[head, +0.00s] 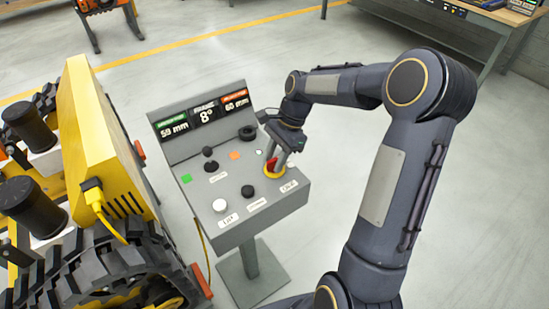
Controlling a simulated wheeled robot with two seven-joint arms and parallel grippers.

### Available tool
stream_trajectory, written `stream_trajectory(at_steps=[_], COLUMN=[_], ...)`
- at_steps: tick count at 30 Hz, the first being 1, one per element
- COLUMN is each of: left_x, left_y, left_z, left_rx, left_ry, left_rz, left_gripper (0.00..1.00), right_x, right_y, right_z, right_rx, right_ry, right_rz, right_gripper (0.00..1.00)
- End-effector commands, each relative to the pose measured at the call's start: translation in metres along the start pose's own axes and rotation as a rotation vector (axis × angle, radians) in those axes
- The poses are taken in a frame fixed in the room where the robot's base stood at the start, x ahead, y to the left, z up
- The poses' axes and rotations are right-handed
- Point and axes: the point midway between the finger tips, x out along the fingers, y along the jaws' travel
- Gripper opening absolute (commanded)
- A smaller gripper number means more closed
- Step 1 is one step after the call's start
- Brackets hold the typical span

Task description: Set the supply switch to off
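A red rotary switch (271,166) on a round yellow base (274,173) sits at the right of the grey console's sloped panel. The small label below it is too blurred to read for certain, so I cannot confirm that this is the supply switch. My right gripper (275,161) reaches down onto it from above. Its two fingers stand a little apart at the red handle and partly hide it. I cannot tell whether they press on the handle or which way the handle points. My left gripper is not in view.
A yellow tracked carrier (92,140) stands close on the left, with a yellow cable. The floor at right is clear.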

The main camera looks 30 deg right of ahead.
Motion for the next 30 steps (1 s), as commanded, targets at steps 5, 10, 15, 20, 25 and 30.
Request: stream_trajectory(at_steps=[5,10,15,20,25,30], left_x=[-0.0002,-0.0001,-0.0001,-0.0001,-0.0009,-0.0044], left_y=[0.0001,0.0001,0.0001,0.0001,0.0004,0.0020], left_z=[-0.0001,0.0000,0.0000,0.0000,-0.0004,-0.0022], left_rx=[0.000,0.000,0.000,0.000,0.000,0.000], left_ry=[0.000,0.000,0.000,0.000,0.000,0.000], left_rz=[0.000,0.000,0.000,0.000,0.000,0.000], left_gripper=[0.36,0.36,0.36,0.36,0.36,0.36], right_x=[0.0053,0.0051,0.0049,0.0048,0.0045,0.0037], right_y=[0.0001,0.0000,0.0000,0.0000,-0.0001,-0.0004], right_z=[0.0002,0.0002,0.0003,0.0003,0.0006,0.0013], right_rx=[0.000,0.000,-0.001,-0.001,-0.007,-0.048], right_ry=[0.000,0.000,0.000,0.000,0.000,0.000], right_rz=[0.000,-0.001,-0.001,-0.001,0.002,0.019], right_gripper=[0.33,0.31,0.09,0.00,0.00,0.00])
